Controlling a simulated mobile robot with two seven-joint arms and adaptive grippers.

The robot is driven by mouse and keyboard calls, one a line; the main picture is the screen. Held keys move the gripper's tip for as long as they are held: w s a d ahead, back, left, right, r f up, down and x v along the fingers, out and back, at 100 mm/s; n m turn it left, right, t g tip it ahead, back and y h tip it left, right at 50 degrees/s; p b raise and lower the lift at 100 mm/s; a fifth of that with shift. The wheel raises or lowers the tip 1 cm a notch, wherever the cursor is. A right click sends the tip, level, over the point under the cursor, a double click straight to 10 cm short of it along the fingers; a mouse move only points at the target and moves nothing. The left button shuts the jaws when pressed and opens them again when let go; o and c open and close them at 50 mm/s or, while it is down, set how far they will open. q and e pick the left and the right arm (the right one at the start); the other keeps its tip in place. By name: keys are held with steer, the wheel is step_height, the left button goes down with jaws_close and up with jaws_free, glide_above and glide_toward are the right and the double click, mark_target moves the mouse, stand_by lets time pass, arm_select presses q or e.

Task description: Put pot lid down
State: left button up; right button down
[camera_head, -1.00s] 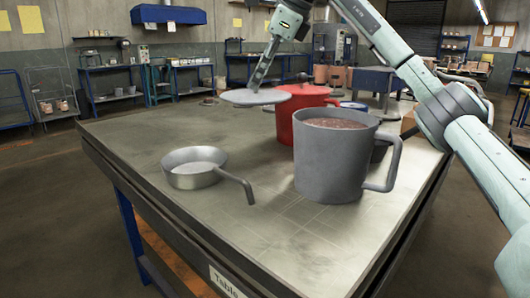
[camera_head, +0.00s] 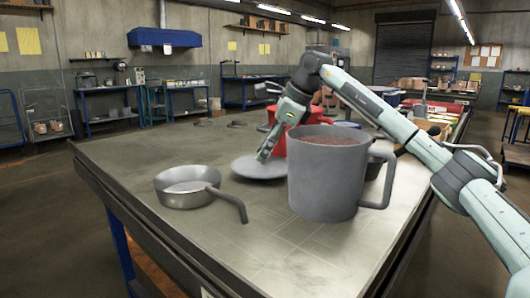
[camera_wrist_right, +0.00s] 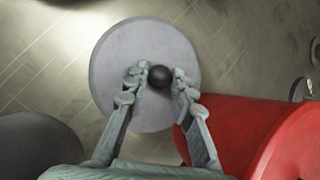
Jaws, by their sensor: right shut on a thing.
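The pot lid (camera_head: 252,170) is a grey disc, low at the table surface between the grey pan and the big grey mug. I cannot tell for sure whether its whole rim touches the table. My right gripper (camera_head: 264,155) reaches down to it from above and is shut on its knob. In the right wrist view the lid (camera_wrist_right: 112,72) shows as a full disc, with its dark round knob (camera_wrist_right: 159,77) between the two fingers of the right gripper (camera_wrist_right: 160,76). My left gripper is not in view.
The grey pan (camera_head: 178,198) stands left, its handle pointing right. The large grey mug (camera_head: 320,185) with brown contents is close on the right. A red pot (camera_head: 313,118) stands behind it, beside the lid. The table's (camera_head: 110,160) left part is clear.

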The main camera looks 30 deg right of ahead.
steer(key=shift+a+f, duration=0.1)
steer(key=shift+f, duration=0.55)
steer(key=c, duration=1.3)
jaws_free()
